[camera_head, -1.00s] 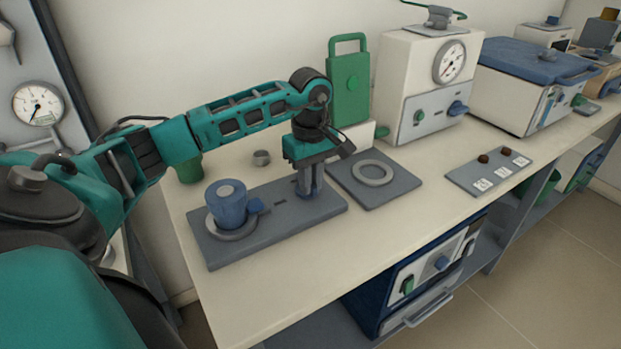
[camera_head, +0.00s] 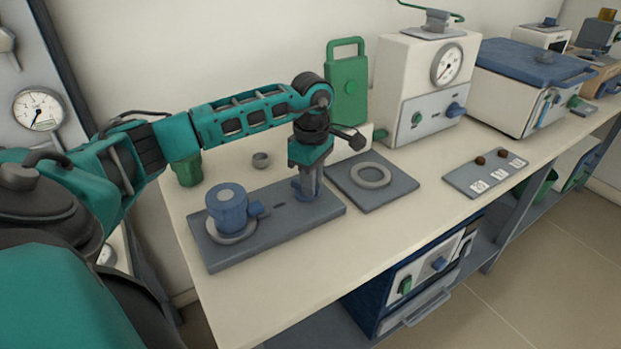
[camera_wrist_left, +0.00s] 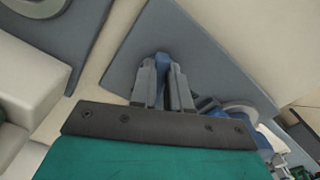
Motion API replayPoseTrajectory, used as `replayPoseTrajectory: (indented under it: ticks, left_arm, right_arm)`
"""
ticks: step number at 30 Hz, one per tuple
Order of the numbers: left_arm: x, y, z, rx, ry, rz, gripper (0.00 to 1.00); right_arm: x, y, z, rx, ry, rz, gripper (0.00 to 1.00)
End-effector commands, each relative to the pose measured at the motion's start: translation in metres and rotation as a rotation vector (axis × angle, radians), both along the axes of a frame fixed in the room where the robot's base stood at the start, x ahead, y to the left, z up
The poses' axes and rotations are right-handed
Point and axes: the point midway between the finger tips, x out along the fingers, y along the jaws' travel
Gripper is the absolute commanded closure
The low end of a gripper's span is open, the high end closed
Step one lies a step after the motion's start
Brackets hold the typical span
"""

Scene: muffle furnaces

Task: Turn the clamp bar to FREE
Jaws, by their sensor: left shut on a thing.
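The clamp bar (camera_wrist_left: 162,59) is a small blue piece, seen in the left wrist view between my left fingertips; most of it is hidden. In the head view a bit of blue also shows at the fingertips (camera_head: 298,188). My left gripper (camera_head: 310,190) points down over the right end of a grey base plate (camera_head: 275,230) and is shut on the bar. It also shows in the left wrist view (camera_wrist_left: 165,85). A blue cup-like part (camera_head: 226,208) stands upright in a ring at the plate's left end. No FREE mark is readable. My right gripper is not in view.
A grey plate with a ring (camera_head: 371,176) lies just right of the base plate. Behind stand a green handled panel (camera_head: 348,88) and a white box with a gauge (camera_head: 420,90). The bench front is clear.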

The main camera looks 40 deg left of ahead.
Motion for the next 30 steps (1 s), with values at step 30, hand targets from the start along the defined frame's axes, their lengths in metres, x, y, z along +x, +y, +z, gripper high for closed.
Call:
replayPoseTrajectory:
  ticks: [30]
  left_arm:
    - [0.011,0.009,0.002,0.002,-0.001,0.924,1.0]
  right_arm:
    - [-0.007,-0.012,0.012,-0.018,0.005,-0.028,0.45]
